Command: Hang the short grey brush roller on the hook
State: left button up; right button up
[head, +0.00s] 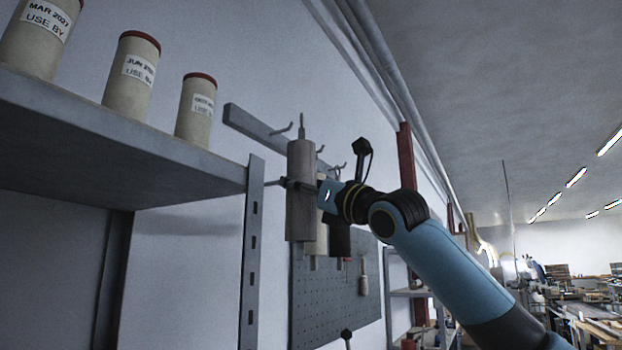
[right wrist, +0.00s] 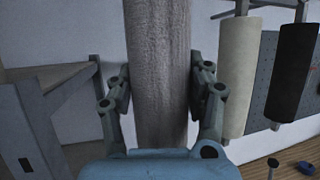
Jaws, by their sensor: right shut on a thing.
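The grey brush roller (head: 301,200) stands upright with its thin pin pointing up. My right gripper (head: 284,184) is shut on it around its middle, and in the right wrist view the roller (right wrist: 158,70) runs between both fingers (right wrist: 161,88). The wall rail (head: 252,128) carries several hooks. The leftmost hook (head: 283,130) is bare and lies just left of the roller's pin, which looks apart from it, though depth is hard to tell. My left gripper is not in view.
A cream roller (right wrist: 240,75) and a black roller (right wrist: 296,70) hang to the right. A grey shelf (head: 120,125) with several cream canisters (head: 131,70) stands at left, its slotted post (head: 250,260) near the roller. A pegboard (head: 335,300) is below.

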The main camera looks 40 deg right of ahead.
jog(key=shift+w+a+f+p, duration=0.25)
jog(key=shift+w+a+p, duration=0.1)
jog(key=shift+w, duration=0.45)
jog(key=shift+w+a+f+p, duration=0.3)
jog(key=shift+w+p, duration=0.05)
jog(key=shift+w, duration=0.45)
jog(key=shift+w+a+f+p, duration=0.25)
jog(key=shift+w+a+p, duration=0.1)
jog(key=shift+w, duration=0.45)
jog(key=o, duration=1.5)
